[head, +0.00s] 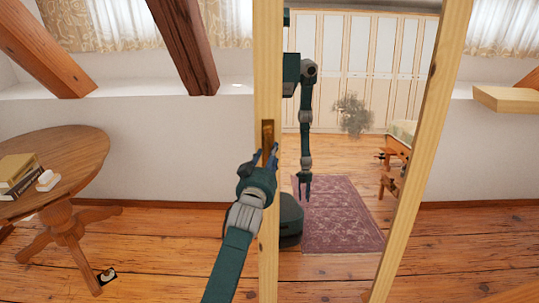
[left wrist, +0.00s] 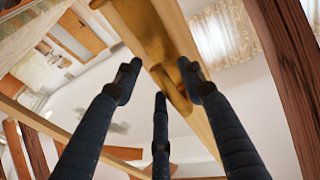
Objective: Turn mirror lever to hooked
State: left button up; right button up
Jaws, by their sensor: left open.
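The mirror (head: 335,150) stands upright in a pale wooden frame (head: 268,65). In the head view my left gripper (head: 266,158) is at the lower part of this plate and hides much of the lever. My right gripper shows only as a reflection in the mirror.
A round wooden table (head: 70,150) with books (head: 17,172) stands at the left. A slanted timber brace (head: 184,45) rises behind. The rug, wardrobe and my own arm and base appear reflected in the mirror.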

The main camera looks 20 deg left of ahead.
pick_arm(q)
jog(key=shift+w, duration=0.35)
grip_shut()
